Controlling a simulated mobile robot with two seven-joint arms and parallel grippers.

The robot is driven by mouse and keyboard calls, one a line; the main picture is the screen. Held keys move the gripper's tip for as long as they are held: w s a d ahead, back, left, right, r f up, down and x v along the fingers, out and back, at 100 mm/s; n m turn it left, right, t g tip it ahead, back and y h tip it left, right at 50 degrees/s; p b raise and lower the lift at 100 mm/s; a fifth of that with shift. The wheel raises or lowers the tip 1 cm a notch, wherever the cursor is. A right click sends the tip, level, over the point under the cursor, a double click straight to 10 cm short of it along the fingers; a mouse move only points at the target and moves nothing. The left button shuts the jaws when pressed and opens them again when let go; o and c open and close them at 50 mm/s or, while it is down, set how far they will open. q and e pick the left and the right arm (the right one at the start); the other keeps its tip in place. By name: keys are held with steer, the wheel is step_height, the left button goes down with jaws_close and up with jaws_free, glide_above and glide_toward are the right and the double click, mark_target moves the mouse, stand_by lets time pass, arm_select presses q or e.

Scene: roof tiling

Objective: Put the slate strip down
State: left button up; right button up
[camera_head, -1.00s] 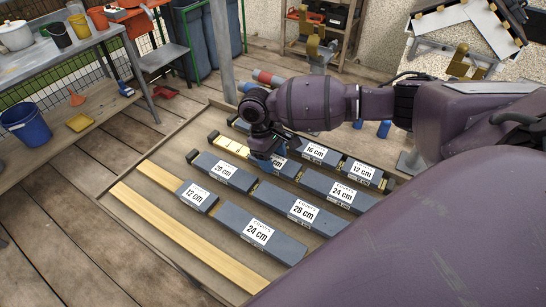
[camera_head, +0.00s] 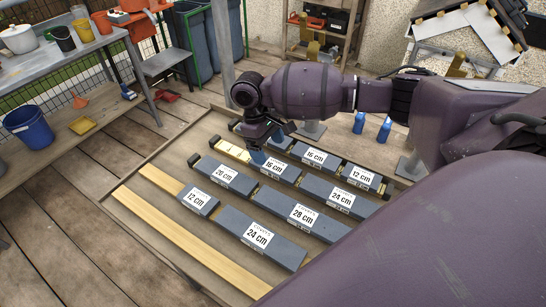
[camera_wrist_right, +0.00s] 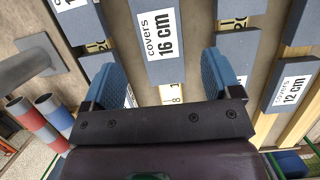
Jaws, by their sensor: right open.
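The dark slate strip labelled 16 cm (camera_head: 274,168) lies flat on a wooden batten in the tray, in a row with a 24 cm strip (camera_head: 336,197) to its right. In the right wrist view the 16 cm strip (camera_wrist_right: 155,38) extends ahead, its near end between my blue finger pads. My right gripper (camera_head: 257,152) is low over the strip's left end; it also shows in the right wrist view (camera_wrist_right: 163,82), jaws apart. The wrist hides part of the batten behind it. My left gripper is out of view.
The wooden tray (camera_head: 140,213) holds several other labelled strips, including 20 cm (camera_head: 222,175), 28 cm (camera_head: 303,214) and 24 cm (camera_head: 257,238). A bare batten (camera_head: 185,243) runs along the front. Blue bottles (camera_head: 384,130) stand behind the tray.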

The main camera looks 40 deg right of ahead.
steer(key=v, duration=0.6)
steer(key=shift+p, duration=0.35)
steer(key=shift+r, duration=0.1)
